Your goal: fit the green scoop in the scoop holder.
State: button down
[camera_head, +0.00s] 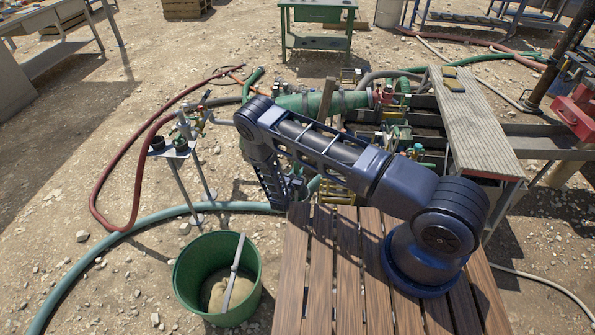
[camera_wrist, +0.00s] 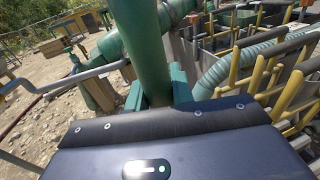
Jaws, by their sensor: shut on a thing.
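In the wrist view my gripper (camera_wrist: 160,92) is shut on a green round bar, which I take to be the handle of the green scoop (camera_wrist: 145,45). The bar rises from between the teal fingers and leaves the top of the picture, so the scoop's far end is hidden. In the head view my gripper (camera_head: 284,193) is low, near the far left corner of the wooden deck. I cannot make out the scoop there. A small metal stand (camera_head: 174,152) with dark round cups on its top stands to the left, apart from my gripper; I cannot tell if it is the scoop holder.
A green bucket (camera_head: 190,290) with a grey paddle stands left of the slatted wooden deck (camera_head: 320,285). Red (camera_head: 110,218) and teal (camera_head: 90,260) hoses cross the ground. Behind my arm are a green pipe (camera_head: 305,103), valves, and a tank with a plank top (camera_head: 475,130).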

jog(key=shift+f, duration=1.3)
dwell(0.7)
jog(key=c, duration=1.1)
grip_release()
jog(key=v, duration=1)
jog(key=shift+s+a, duration=0.1)
jog(key=shift+s, duration=0.25)
